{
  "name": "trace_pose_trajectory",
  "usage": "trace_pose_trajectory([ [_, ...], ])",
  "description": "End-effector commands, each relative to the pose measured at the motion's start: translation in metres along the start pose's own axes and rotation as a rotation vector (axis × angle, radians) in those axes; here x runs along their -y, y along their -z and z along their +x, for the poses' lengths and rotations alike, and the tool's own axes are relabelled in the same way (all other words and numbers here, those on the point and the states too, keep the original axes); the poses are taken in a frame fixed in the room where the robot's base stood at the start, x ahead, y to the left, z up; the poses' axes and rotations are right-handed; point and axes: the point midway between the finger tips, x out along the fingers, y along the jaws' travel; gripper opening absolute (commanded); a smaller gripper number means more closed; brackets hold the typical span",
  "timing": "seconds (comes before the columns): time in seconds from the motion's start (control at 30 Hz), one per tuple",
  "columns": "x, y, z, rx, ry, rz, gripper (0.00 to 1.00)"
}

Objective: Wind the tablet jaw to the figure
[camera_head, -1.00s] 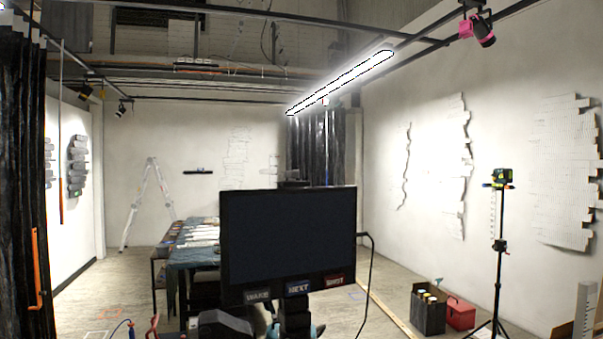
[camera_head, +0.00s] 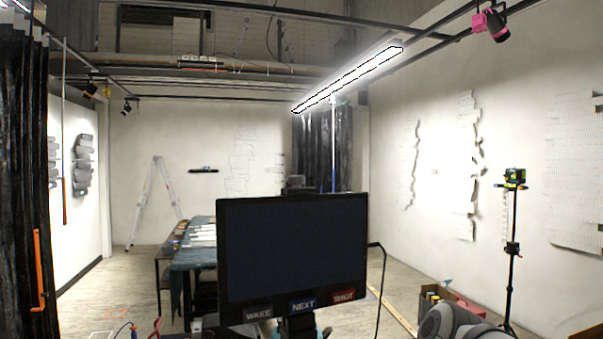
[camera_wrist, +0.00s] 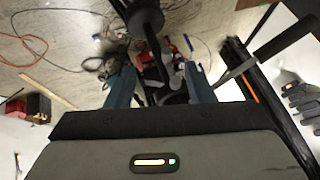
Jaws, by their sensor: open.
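A dark flat screen (camera_head: 290,250), which may be the tablet, stands upright in the middle of the head view. I cannot make out a jaw, a winding knob or a readable figure. My gripper (camera_wrist: 160,90) is open in the wrist view, with blue-grey fingers apart. A black post with a fat round top (camera_wrist: 143,15) runs down toward the gap between them; I cannot tell whether it touches.
A tripod with a green device (camera_head: 514,180) stands at the right, near a red box (camera_head: 470,307). A cloth-covered table (camera_head: 200,252) and a ladder (camera_head: 153,203) are behind. A black curtain (camera_head: 25,180) edges the left. An orange cable (camera_wrist: 45,42) lies on the floor.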

Motion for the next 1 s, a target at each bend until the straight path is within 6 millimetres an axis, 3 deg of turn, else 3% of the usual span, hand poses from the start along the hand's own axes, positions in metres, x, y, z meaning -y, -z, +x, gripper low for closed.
trace_pose_trajectory([
  [0.03, 0.012, 0.04, -0.017, -0.074, 0.07, -0.042, 0.48],
  [0.2, 0.051, 0.159, -0.081, -0.389, 0.28, -0.247, 0.48],
  [0.3, 0.066, 0.213, -0.122, -0.574, 0.348, -0.361, 0.48],
  [0.4, 0.075, 0.249, -0.156, -0.723, 0.383, -0.447, 0.48],
  [0.5, 0.08, 0.271, -0.18, -0.825, 0.397, -0.505, 0.48],
  [0.63, 0.084, 0.285, -0.194, -0.889, 0.404, -0.541, 0.48],
  [1.0, 0.115, 0.32, -0.168, -0.895, 0.407, -0.543, 0.48],
])
